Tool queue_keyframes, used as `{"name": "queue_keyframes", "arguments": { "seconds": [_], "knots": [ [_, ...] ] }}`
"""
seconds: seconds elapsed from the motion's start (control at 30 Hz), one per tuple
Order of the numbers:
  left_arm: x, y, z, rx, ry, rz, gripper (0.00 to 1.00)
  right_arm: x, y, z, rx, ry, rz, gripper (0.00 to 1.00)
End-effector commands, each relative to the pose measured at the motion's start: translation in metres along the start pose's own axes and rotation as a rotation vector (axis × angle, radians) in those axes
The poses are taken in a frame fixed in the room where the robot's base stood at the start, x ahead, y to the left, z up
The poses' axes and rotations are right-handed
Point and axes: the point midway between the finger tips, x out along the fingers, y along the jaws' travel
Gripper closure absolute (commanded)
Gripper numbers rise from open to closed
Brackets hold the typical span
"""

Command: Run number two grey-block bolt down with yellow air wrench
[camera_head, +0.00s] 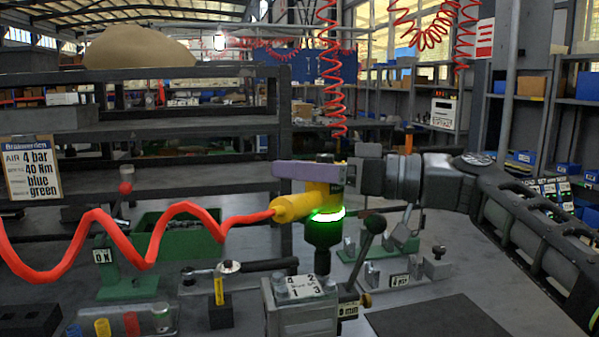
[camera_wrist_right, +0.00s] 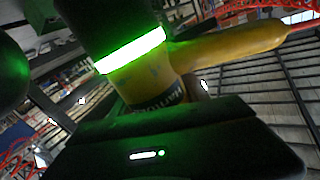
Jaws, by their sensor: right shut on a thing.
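The yellow air wrench (camera_head: 294,207) is held upright in my right gripper (camera_head: 312,172), whose lilac fingers are shut around its upper body. A green ring glows on the wrench, and its dark socket (camera_head: 322,236) points down. The wrench also shows close up in the right wrist view (camera_wrist_right: 150,82). The grey block (camera_head: 302,318) stands below, with a top label numbered 4, 2, 1 and 3. The socket's lower end is at the block's back right corner, by the 2. I cannot tell whether it touches the number two bolt, which is hidden. My left gripper is out of view.
A red coiled hose (camera_head: 150,240) runs left from the wrench. A black-knobbed lever (camera_head: 364,245) stands close right of the socket. A green fixture (camera_head: 125,280) and small coloured sockets (camera_head: 132,323) are at left. A dark mat (camera_head: 425,320) lies clear at front right.

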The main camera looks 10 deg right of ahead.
Motion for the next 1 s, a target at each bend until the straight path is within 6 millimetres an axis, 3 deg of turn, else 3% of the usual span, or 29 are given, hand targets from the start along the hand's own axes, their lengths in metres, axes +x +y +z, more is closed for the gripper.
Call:
{"name": "queue_keyframes", "arguments": {
  "seconds": [0.57,1.0],
  "knots": [
    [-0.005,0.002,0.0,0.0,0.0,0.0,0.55,-0.001,-0.004,-0.013,-0.005,0.008,-0.001,1.0],
    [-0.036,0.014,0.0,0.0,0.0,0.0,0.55,-0.001,-0.015,-0.057,-0.006,0.009,-0.001,1.0]
  ]
}}
